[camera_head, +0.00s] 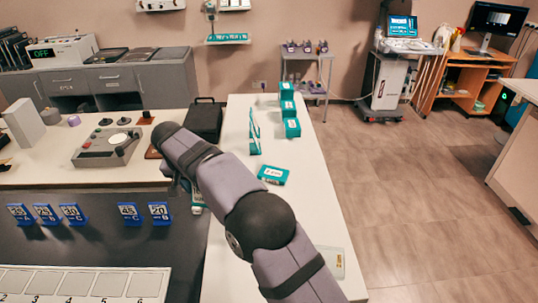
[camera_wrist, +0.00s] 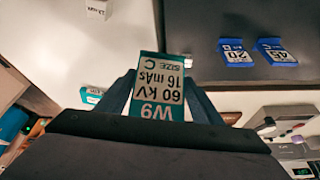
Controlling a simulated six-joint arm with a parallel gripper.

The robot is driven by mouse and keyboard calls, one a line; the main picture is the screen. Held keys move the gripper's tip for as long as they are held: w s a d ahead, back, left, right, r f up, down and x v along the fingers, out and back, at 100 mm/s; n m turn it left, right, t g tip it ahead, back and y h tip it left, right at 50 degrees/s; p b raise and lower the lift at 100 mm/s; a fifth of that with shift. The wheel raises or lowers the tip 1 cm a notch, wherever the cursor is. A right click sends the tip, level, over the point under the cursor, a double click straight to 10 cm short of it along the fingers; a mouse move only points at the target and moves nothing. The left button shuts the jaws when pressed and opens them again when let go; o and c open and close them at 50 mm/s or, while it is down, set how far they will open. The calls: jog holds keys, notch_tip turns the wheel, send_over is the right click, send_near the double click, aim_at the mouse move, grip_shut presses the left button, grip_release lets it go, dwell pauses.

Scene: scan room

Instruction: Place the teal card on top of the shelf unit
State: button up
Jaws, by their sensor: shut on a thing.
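The teal card (camera_wrist: 158,88), with a white label reading W9, 60 kV, 16 mAs, size C upside down, is between the fingers of my gripper (camera_wrist: 160,105) in the wrist view. My gripper is shut on it. In the head view my arm hides most of the gripper, and a small teal and white part of the card (camera_head: 197,203) shows beside my wrist, over the bench's left edge. I cannot tell for sure which furniture is the shelf unit; a grey rack with shelves (camera_head: 307,55) stands at the back wall.
Several teal boxes stand on the white bench (camera_head: 233,125), one nearer box (camera_head: 273,175) right of my arm. Blue numbered cards (camera_head: 130,213) stand on the dark surface at left. A black case (camera_head: 205,122) lies beyond my wrist. Open floor (camera_head: 420,210) lies to the right.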

jog(key=w+d+r+m+h+p, duration=0.1)
jog(key=w+d+r, duration=0.15)
jog(key=d, duration=0.35)
jog(key=w+d+r+m+p, duration=0.1)
jog(key=w+d+r, duration=0.15)
jog(key=d, duration=0.35)
jog(key=s+d+r+m+g+h+p, duration=0.1)
jog(key=d+r+m+p, duration=0.15)
jog(key=d, duration=0.95)
jog(key=s+d+r+m+g+p, duration=0.1)
jog(key=s+d+r+m, duration=0.15)
jog(key=d, duration=0.95)
jog(key=s+a+f+n+y, duration=0.1)
jog(key=a+f+n+y, duration=0.1)
jog(key=n, duration=0.8)
jog(key=s+a+f+n+y, duration=0.1)
jog(key=a+n+y, duration=0.3)
jog(key=n, duration=0.6)
jog(key=shift+s+a+f+n+y, duration=0.2)
jog(key=shift+a+f+n+y, duration=0.15)
jog(key=shift+a, duration=0.7)
jog(key=shift+f+p, duration=1.85)
jog(key=shift+f, duration=3.2)
jog(key=shift+f, duration=0.1)
